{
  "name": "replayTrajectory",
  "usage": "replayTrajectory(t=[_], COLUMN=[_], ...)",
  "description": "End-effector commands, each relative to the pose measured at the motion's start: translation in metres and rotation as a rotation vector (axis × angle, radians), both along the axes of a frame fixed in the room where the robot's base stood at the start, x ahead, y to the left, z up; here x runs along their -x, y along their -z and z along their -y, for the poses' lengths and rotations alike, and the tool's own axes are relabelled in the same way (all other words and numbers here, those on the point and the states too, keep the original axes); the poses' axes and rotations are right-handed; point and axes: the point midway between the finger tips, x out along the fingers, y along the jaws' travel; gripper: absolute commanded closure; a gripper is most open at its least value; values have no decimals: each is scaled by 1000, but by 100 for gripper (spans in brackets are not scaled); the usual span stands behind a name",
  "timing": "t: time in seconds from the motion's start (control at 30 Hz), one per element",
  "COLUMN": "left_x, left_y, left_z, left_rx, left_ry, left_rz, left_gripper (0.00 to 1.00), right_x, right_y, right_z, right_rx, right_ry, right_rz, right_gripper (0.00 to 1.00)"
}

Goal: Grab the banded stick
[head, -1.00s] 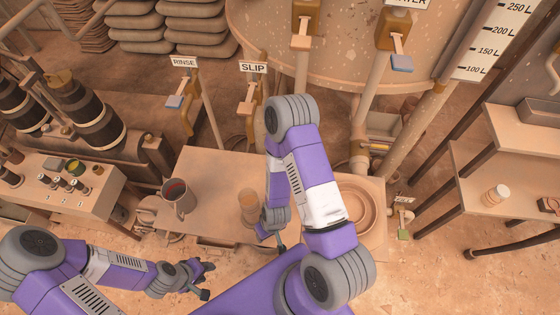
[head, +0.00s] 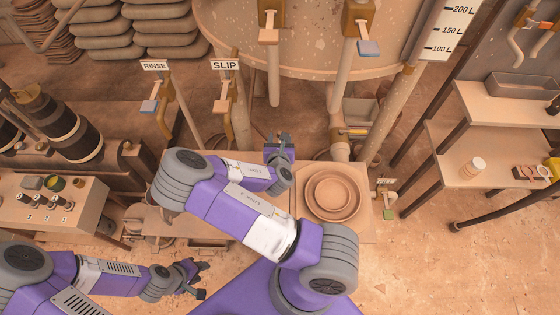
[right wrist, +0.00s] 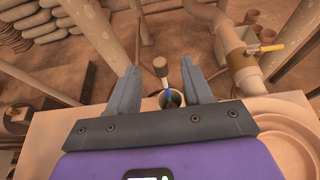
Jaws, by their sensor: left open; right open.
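In the right wrist view a cup (right wrist: 176,99) stands between and beyond the fingers of my right gripper (right wrist: 160,80). A thin stick with blue and green bands (right wrist: 170,93) stands in it. A stick with a brown block-shaped head (right wrist: 160,67) rises beside it; I cannot tell if it stands in the same cup. My right gripper is open and empty, and it also shows in the head view (head: 278,137) over the back of the table. The cup is hidden there. My left gripper (head: 196,278) is open and empty at the lower left.
A table (head: 367,220) carries a round stepped dish (head: 334,193) right of my right arm. Pipes and a large tank (head: 300,40) stand behind. A pipe with a yellow-handled valve (right wrist: 244,68) is right of the gripper. A shelf with a small jar (head: 473,167) is far right.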

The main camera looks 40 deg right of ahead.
Motion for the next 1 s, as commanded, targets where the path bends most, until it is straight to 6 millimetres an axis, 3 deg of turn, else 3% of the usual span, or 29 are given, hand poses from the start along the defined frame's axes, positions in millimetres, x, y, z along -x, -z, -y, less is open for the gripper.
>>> replayTrajectory(t=[0.5,0.77,1.0], left_x=[0,0,0], left_y=[20,20,20], left_z=[0,0,0], left_rx=[0,0,0], left_ry=[0,0,0], left_rz=[0,0,0], left_gripper=[57,57,57], right_x=[-45,-48,-47], right_y=[30,31,31], right_z=[37,38,38], right_rx=[-4,-3,-4], right_ry=[6,4,4], right_rz=[0,-1,-1], right_gripper=[50,50,84])
